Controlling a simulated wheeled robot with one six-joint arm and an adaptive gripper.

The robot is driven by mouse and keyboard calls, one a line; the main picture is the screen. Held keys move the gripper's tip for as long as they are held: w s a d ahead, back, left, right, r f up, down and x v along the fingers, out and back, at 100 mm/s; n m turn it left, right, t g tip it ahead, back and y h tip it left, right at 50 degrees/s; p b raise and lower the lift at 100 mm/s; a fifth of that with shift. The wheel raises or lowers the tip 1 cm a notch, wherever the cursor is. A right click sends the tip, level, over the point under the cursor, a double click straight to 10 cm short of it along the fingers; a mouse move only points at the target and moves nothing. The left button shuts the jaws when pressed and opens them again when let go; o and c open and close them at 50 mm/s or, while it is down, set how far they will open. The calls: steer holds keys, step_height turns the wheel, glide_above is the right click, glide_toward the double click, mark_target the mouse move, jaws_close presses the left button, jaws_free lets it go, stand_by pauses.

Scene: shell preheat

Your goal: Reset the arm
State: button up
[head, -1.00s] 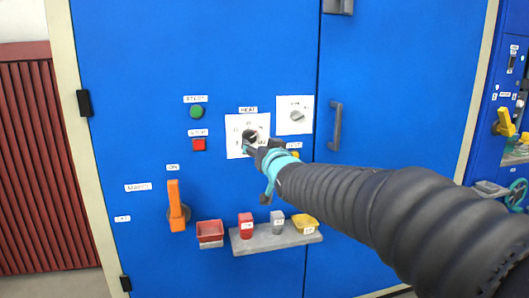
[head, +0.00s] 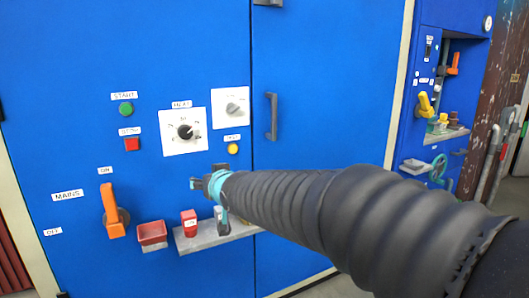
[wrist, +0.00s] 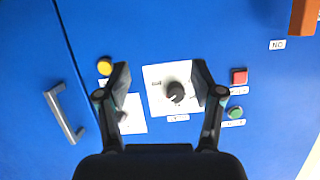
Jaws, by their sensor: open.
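My gripper (head: 207,184) is open and empty in front of the blue cabinet, below the HEAT dial. In the wrist view my gripper (wrist: 163,85) shows its two fingers spread apart, with the black HEAT knob (wrist: 175,92) visible between them, beyond the tips. In the head view the HEAT knob (head: 185,131) sits on a white plate and nothing touches it. My arm reaches in from the lower right and hides part of the small shelf.
Around the dial are a green START button (head: 126,109), a red button (head: 132,144), a yellow button (head: 233,149) and a second dial (head: 232,108). An orange MAINS lever (head: 111,211), a red tray (head: 152,233) and a shelf (head: 192,243) with small items are lower. A door handle (head: 271,116) is right.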

steer(key=s+d+f+g+h, duration=0.5)
steer(key=s+d+f, duration=0.7)
steer(key=d, duration=0.3)
steer(key=s+d+f+m+g+h, duration=0.1)
steer(key=s+d+m, duration=0.4)
steer(key=s+d, duration=1.3)
steer(key=shift+s+d+h, duration=0.2)
steer(key=shift+d+h, duration=0.55)
steer(key=shift+h, duration=0.15)
steer(key=shift+f, duration=0.1)
